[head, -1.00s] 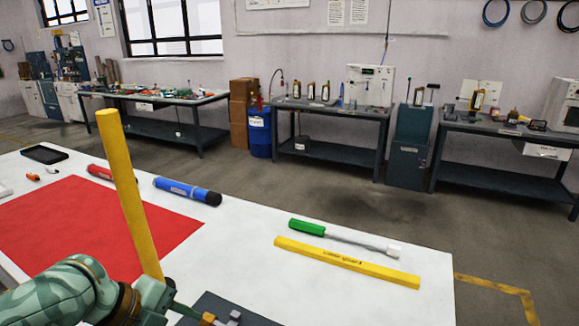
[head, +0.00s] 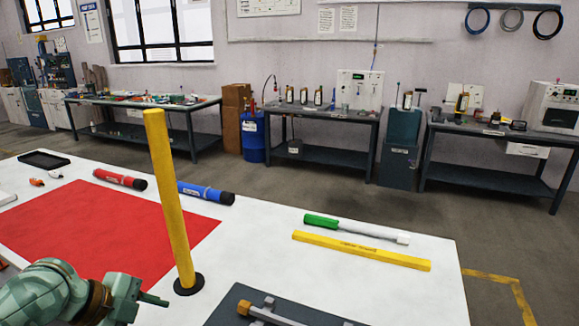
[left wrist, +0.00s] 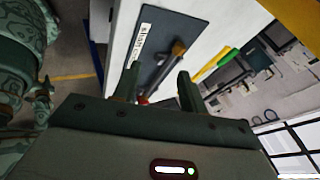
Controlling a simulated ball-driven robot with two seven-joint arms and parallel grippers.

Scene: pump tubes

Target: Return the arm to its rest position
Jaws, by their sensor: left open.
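My left gripper (head: 150,299) is at the lower left of the head view, over the near part of the white table (head: 300,255). In the left wrist view its two fingers (left wrist: 160,88) stand apart with nothing held between them. A yellow post (head: 168,195) stands upright on a round black base (head: 189,284), just right of the gripper and apart from it in the picture. My right gripper is in neither view.
A red mat (head: 110,222) covers the table's left part. A dark plate (head: 235,305) with a tool (head: 268,312) lies at the front. A yellow bar (head: 360,250), a green-handled tool (head: 350,228), a blue tube (head: 205,193) and a red tube (head: 120,179) lie behind.

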